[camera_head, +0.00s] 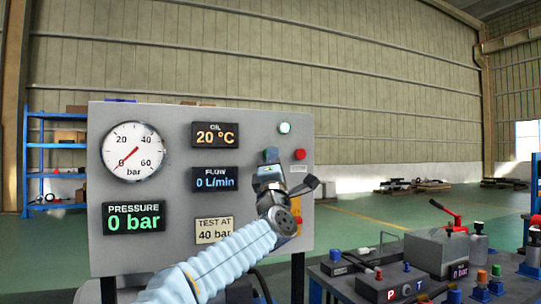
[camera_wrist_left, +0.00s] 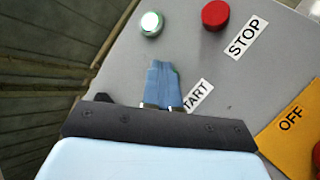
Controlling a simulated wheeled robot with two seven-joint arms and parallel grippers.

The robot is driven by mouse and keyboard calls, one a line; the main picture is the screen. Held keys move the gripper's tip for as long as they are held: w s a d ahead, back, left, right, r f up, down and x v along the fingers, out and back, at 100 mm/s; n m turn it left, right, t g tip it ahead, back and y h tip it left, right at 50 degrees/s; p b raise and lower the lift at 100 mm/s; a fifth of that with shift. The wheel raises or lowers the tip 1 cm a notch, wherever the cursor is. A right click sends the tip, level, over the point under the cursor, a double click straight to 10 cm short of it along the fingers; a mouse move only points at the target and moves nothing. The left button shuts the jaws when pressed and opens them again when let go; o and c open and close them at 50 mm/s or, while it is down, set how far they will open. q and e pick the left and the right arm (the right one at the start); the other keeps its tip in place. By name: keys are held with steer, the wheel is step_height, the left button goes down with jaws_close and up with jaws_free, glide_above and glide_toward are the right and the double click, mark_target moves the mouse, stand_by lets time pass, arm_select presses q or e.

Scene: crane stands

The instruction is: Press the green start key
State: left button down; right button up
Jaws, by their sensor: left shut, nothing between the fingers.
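The grey control panel (camera_head: 175,240) stands upright in front of me. My left gripper (camera_head: 270,154) is shut and empty, its tips at the panel's right side, left of the red stop button (camera_head: 300,154). In the left wrist view, the blue fingers (camera_wrist_left: 161,68) lie together beside the partly covered START label (camera_wrist_left: 197,94). The green start key is mostly or wholly hidden behind them; a thin green edge shows by the fingertips. I cannot tell whether the tips touch the key. The red stop button (camera_wrist_left: 215,15) is up and to the right. My right gripper is out of view.
A lit lamp with a green rim (camera_wrist_left: 151,24) sits above the fingers; it also shows in the head view (camera_head: 284,128). An orange OFF plate (camera_wrist_left: 290,125) is at right. The pressure display (camera_head: 134,218) reads 0 bar. A bench with fittings (camera_head: 390,285) stands at lower right.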

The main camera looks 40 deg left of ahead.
arm_select(q)
steer(key=shift+s+d+b, duration=0.45)
steer(key=shift+d+b, duration=0.15)
steer(key=shift+d, duration=0.15)
steer(key=shift+f, duration=0.1)
steer(key=d, duration=0.1)
steer(key=s+d+b, duration=0.1)
steer(key=d, duration=0.1)
steer(key=s+d+b, duration=0.1)
steer(key=shift+s+d, duration=0.15)
steer(key=shift+d, duration=0.1)
stand_by(0.7)
